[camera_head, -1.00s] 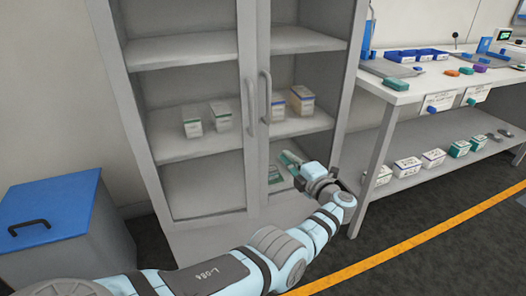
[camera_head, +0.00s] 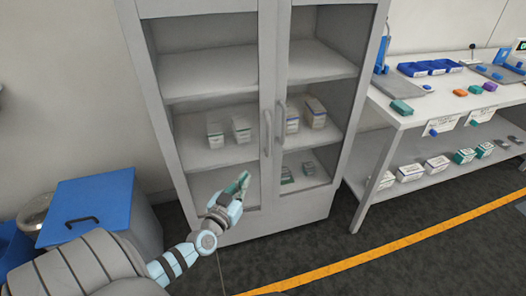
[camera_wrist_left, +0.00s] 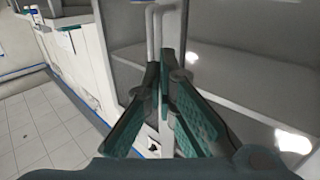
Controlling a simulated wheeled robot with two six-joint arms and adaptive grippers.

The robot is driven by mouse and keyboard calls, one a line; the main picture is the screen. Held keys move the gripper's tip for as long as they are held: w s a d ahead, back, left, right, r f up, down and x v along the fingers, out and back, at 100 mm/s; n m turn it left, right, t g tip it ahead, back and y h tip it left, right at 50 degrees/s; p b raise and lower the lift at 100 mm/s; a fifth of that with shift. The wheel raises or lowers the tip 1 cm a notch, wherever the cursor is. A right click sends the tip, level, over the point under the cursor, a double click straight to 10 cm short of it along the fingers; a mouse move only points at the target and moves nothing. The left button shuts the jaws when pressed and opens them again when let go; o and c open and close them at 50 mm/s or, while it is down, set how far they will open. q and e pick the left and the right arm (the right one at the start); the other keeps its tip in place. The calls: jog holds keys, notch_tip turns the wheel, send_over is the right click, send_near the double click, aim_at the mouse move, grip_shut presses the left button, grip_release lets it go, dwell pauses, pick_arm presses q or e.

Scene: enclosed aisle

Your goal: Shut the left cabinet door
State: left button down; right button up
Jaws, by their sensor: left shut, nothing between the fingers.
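The grey cabinet has two glazed doors. The left cabinet door (camera_head: 262,60) looks flush, or nearly flush, beside the right door (camera_head: 283,70); a small remaining gap cannot be ruled out. Its vertical handle (camera_head: 267,132) stands close beside the right door's handle (camera_head: 281,125). My left gripper (camera_head: 243,181) is in front of the lower part of the left door, below the handles, with its fingers shut and empty. In the left wrist view the green-padded fingers (camera_wrist_left: 164,92) point toward the two handles; whether they touch the door cannot be told. My right gripper is out of view.
A blue-lidded grey bin (camera_head: 95,205) stands left of the cabinet. A white workbench (camera_head: 400,118) with trays and boxes stands at the right. Small boxes (camera_head: 240,128) sit on the cabinet shelves. The dark floor in front of the cabinet is clear, with a yellow line (camera_head: 400,244).

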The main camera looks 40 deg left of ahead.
pick_arm(q)
jog(key=b+x, duration=0.5)
jog(key=x, duration=0.8)
jog(key=shift+a, duration=0.2)
jog(key=shift+s, duration=0.1)
